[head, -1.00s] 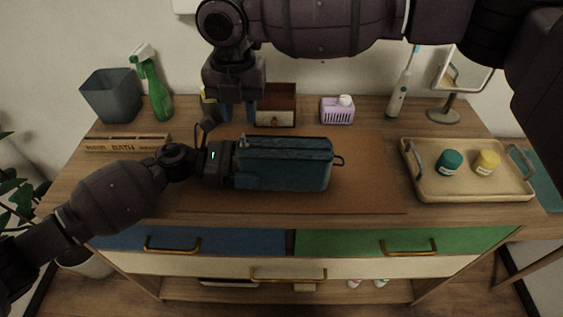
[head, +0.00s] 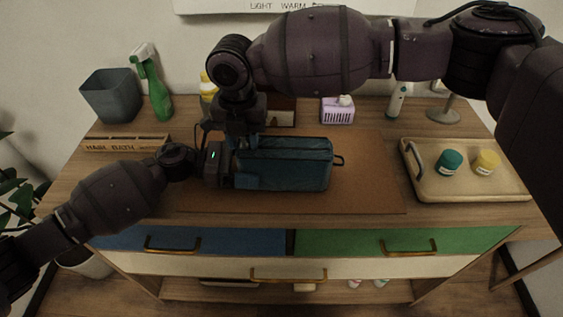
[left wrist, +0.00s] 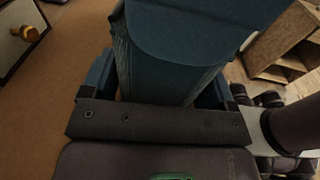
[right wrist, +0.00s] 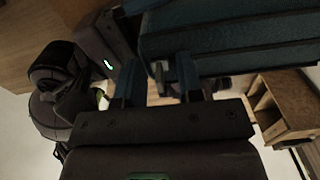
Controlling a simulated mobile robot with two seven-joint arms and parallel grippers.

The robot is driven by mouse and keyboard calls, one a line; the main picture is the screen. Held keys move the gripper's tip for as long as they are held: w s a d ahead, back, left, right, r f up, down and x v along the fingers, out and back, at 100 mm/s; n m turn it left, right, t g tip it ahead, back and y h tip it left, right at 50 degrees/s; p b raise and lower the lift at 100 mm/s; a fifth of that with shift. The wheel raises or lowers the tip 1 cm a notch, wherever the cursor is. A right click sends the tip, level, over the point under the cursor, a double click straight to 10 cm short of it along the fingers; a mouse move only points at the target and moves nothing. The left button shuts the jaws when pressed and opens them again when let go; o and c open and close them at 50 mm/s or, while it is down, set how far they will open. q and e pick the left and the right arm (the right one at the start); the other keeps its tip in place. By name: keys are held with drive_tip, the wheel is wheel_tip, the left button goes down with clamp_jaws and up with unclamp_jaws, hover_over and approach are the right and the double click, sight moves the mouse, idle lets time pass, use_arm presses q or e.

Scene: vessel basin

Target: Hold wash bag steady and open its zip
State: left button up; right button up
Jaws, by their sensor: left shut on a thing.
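The blue wash bag (head: 285,172) lies on the brown mat with its zip line along the top and a dark loop at its right end. My left gripper (head: 234,168) is shut on the bag's left end; in the left wrist view the bag (left wrist: 180,40) sits between its fingers. My right gripper (head: 246,143) is above the bag's left top end, pointing down. In the right wrist view its fingers (right wrist: 158,78) are apart, with a small grey piece, apparently the zip pull (right wrist: 161,72), between them. In the head view my right gripper hides the pull.
The brown mat (head: 370,190) has free room right of the bag. A tray (head: 430,190) with a teal jar (head: 450,160) and a yellow jar (head: 486,162) stands at the right. Behind are a lilac basket (head: 338,112), a green spray bottle (head: 155,90) and a grey bin (head: 110,95).

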sight(324, 141)
drive_tip(key=c, duration=0.6)
use_arm(q)
drive_tip(key=shift+w+a, duration=0.1)
drive_tip(key=shift+w, duration=0.05)
use_arm(e)
drive_tip(key=shift+o, duration=0.2)
drive_tip(key=shift+s+d+f, duration=0.1)
drive_tip(key=shift+s+d, duration=0.05)
drive_tip(key=shift+d, duration=2.5)
drive_tip(key=shift+s+d, duration=0.2)
drive_tip(key=shift+d, duration=2.45)
drive_tip(key=shift+s+d+f, duration=0.1)
drive_tip(key=shift+s+d, duration=0.05)
drive_tip(key=shift+d, duration=2.5)
drive_tip(key=o, duration=0.7)
drive_tip(key=shift+r, duration=0.1)
drive_tip(key=shift+w, duration=0.1)
drive_tip(key=shift+r, duration=0.1)
drive_tip(key=shift+r, duration=3)
